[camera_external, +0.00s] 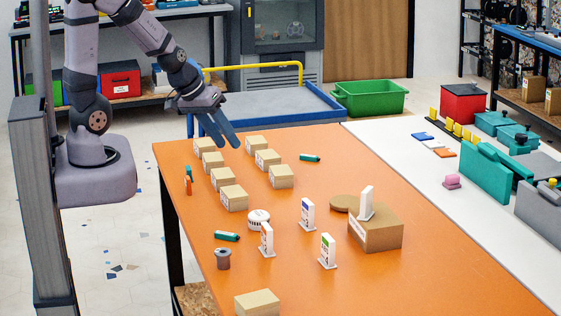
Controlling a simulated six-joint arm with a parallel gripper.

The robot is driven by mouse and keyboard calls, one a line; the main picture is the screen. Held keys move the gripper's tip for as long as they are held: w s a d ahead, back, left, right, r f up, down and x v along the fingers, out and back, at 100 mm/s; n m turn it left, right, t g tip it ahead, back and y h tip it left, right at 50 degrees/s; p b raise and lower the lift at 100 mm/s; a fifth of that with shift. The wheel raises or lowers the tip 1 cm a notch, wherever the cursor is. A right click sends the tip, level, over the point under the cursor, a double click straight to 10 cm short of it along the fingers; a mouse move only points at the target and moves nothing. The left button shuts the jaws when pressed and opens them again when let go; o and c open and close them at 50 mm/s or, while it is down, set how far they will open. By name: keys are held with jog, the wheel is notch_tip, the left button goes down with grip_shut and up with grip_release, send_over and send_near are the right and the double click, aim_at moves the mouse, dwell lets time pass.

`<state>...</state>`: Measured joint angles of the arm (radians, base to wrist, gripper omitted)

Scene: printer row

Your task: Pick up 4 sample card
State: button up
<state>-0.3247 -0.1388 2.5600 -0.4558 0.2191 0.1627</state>
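Several white upright sample cards stand on the orange table. One card with a blue mark (307,215) is in the middle, one (266,240) is to its left and nearer, and one with a green mark (327,251) is nearer on the right. Another white card (366,203) stands on top of a brown cardboard box (376,235). The numbers on the cards are too small to read. My gripper (229,145) is above the far left part of the table, well away from the cards. Its two fingers point down, look apart, and hold nothing visible.
Several small cardboard boxes (234,198) stand in two rows below my gripper. A white round tub (259,219), a teal tube (227,236), a grey spool (223,259) and a brown disc (344,203) are near the cards.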

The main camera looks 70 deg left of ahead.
aim_at(324, 234)
jog(key=s+d+r+m+g+h+p, duration=0.1)
jog(key=s+d+r+m+g+p, duration=0.15)
jog(key=s+d, duration=0.3)
jog(key=s+d+r+m+g+p, duration=0.1)
jog(key=s+d+m+g+p, duration=0.25)
jog(key=s, duration=0.25)
jog(key=w+d+f+m+h+b, duration=0.4)
jog(key=w+f+m+b, duration=0.1)
jog(key=w+b, duration=0.4)
jog(key=w+d+f+m+h+b, duration=0.4)
jog(key=w+f+m+b, duration=0.2)
jog(key=w+f+b, duration=0.2)
jog(key=w+d+f+m+h+b, duration=0.4)
jog(key=w+f+m+h+b, duration=0.1)
jog(key=w+b, duration=0.7)
jog(key=shift+w+d+f+m+t, duration=0.2)
jog(key=shift+f+m, duration=0.1)
jog(key=shift+f, duration=0.25)
jog(key=shift+w+d+f+m+t, duration=0.1)
jog(key=shift+d+f+m+t, duration=0.15)
jog(key=shift+f, duration=0.3)
jog(key=shift+a+f+m+b, duration=0.2)
jog(key=shift+f+m+b, duration=0.25)
jog(key=shift+f+b, duration=0.2)
jog(key=shift+p+x, duration=0.4)
jog(key=shift+x, duration=0.4)
jog(key=shift+p+x, duration=1.05)
jog(key=shift+x, duration=1.8)
jog(key=shift+w+r, duration=0.1)
jog(key=shift+r, duration=0.05)
